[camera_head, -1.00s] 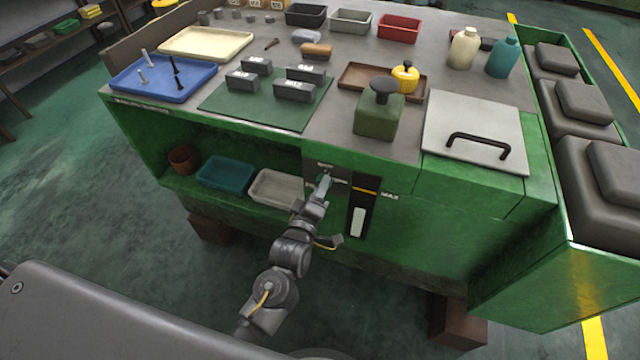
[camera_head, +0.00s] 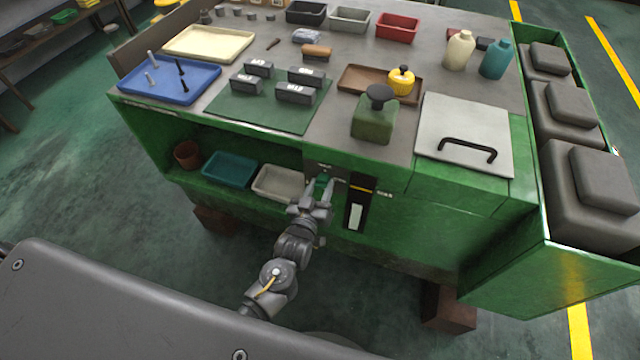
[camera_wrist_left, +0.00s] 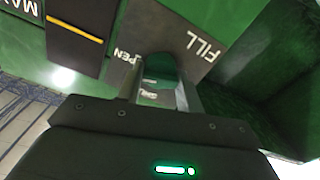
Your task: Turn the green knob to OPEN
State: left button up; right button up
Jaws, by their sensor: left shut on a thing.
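The green knob (camera_head: 322,181) sits on a grey panel on the front of the green machine. It also shows in the left wrist view (camera_wrist_left: 161,68), between the two fingers. My left gripper (camera_head: 320,187) is shut on the knob, with a finger on each side of it. In the wrist view the panel (camera_wrist_left: 185,30) carries the word FILL, and "PEN" shows beside the knob. Another label between the fingers is partly hidden. I cannot tell exactly which way the knob points. My right gripper is not in view.
A dark level gauge (camera_head: 358,208) marked MAX is right of the knob. An open shelf with a teal tray (camera_head: 229,169) and a grey tray (camera_head: 278,182) is to the left. Above, the worktop holds a green square container (camera_head: 374,122) and a lidded box (camera_head: 466,128).

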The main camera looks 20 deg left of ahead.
pick_arm(q)
jog(key=shift+m+p, duration=0.45)
jog(key=shift+m, duration=0.75)
jog(key=shift+f, duration=0.1)
jog(key=o, duration=1)
jog(key=shift+s, duration=0.15)
jog(key=shift+s, duration=0.35)
jog(key=s, duration=0.3)
jog(key=s+b, duration=0.1)
jog(key=s, duration=0.6)
jog(key=shift+a+b, duration=0.3)
jog(key=shift+a, duration=0.1)
jog(key=shift+w, duration=0.1)
